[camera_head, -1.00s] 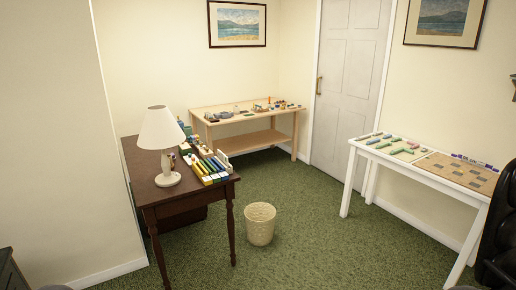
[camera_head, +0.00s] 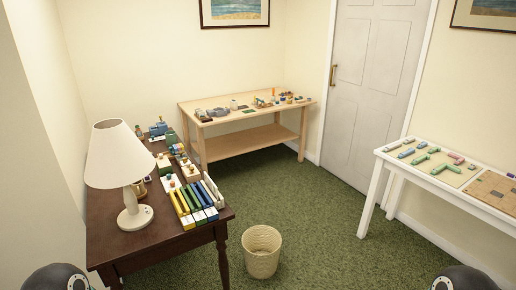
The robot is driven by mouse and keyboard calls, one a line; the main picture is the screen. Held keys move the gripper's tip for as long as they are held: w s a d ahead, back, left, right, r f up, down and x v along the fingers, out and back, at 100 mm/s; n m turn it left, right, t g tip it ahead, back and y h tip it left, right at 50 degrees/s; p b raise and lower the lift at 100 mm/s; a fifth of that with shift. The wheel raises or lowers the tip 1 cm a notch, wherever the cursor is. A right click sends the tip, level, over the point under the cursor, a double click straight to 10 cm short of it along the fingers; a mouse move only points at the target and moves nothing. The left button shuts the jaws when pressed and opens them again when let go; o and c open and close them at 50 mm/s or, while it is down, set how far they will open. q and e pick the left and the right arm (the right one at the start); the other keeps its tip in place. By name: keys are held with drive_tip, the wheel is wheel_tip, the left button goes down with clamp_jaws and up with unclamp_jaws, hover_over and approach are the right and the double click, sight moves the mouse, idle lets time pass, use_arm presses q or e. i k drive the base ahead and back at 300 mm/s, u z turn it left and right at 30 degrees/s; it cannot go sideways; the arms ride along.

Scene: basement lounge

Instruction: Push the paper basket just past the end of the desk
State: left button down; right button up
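The cream paper basket (camera_head: 261,252) stands upright on the green carpet, just right of the desk's near right leg and apart from it. The dark wooden desk (camera_head: 108,238) is at the left, with a white lamp (camera_head: 124,172) and several coloured blocks and files on top. Two dark rounded parts of my own body show at the bottom edge, left and right. Neither gripper is in view.
A light wooden bench (camera_head: 240,140) with small items stands against the back wall. A white table (camera_head: 430,188) with puzzle boards is at the right. The green carpet (camera_head: 330,215) between the basket and the white table is clear. A closed white door (camera_head: 375,90) is behind.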

sight(261, 244)
drive_tip(key=u, duration=0.1)
drive_tip(key=i, duration=1.05)
drive_tip(key=z, duration=0.85)
drive_tip(key=i, duration=1.65)
drive_tip(key=u, duration=0.1)
